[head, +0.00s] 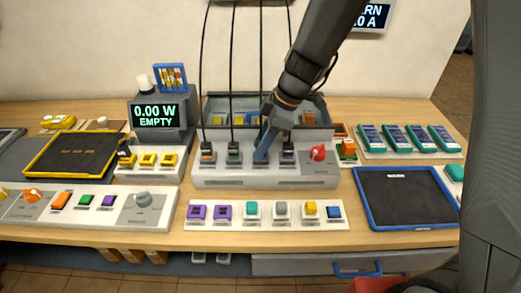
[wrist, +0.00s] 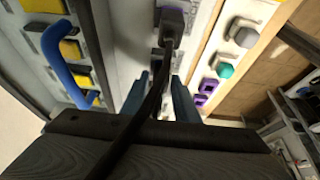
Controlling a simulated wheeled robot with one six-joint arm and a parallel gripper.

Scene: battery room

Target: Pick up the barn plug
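A grey panel (head: 210,178) carries a row of plugs with black cords. An orange plug (head: 207,153), a green plug (head: 234,153) and a purple plug (head: 288,153) show; my gripper (head: 261,154) covers the third place, where another cord drops. I cannot read which plug is the barn one. In the wrist view my gripper's blue fingers (wrist: 160,98) stand apart on either side of a dark plug (wrist: 158,62) and its cord. I see no clear contact. The purple plug (wrist: 173,22) sits beyond it.
A red knob (head: 318,152) is on the panel's right. A strip of coloured blocks (head: 265,225) lies in front, a blue-edged dark tray (head: 407,228) at right. A blue-handled bin (wrist: 65,60) stands behind the panel.

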